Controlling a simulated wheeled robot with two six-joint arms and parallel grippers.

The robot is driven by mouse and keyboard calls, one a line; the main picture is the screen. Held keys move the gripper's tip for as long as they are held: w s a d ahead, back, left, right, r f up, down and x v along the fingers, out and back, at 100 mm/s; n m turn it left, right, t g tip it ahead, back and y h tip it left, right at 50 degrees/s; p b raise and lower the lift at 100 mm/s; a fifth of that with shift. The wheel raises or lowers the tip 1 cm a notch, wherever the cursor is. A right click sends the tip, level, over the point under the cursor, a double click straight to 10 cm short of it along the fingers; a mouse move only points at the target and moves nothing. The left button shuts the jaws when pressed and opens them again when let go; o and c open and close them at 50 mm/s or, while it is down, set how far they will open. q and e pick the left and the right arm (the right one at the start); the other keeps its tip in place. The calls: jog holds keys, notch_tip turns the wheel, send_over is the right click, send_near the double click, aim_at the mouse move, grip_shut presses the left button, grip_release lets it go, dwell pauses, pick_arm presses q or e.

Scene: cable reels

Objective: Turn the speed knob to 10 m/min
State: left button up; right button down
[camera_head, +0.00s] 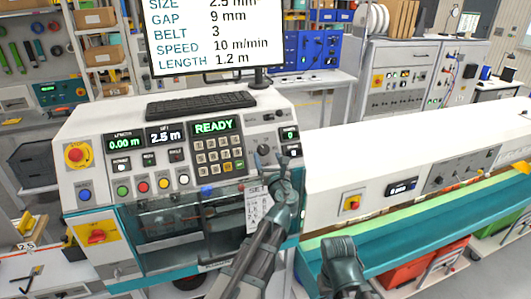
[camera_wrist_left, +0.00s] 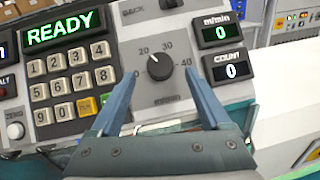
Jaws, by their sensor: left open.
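The black speed knob (camera_head: 263,150) is on the grey right part of the console's sloping panel. In the left wrist view the knob (camera_wrist_left: 159,67) has a small pale mark at its upper left, and 20, 30 and 40 are readable around it. The m/min display (camera_wrist_left: 222,33) reads 0. My left gripper (camera_head: 284,161) is open in front of the panel. In the wrist view its two blue fingers stand apart below the knob, with nothing between them. A dark part of my right arm (camera_head: 342,262) shows at the bottom.
A monitor (camera_head: 208,38) lists speed 10 m/min and length 1.2 m. The keypad (camera_wrist_left: 73,80), READY display (camera_wrist_left: 64,30) and COUNT display (camera_wrist_left: 231,70) surround the knob. Coloured buttons (camera_head: 143,187) line the panel's left. A white bench with a teal front (camera_head: 410,240) extends right.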

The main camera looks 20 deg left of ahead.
aim_at(265, 150)
pick_arm(q)
jog(key=shift+x, duration=2.2)
grip_shut()
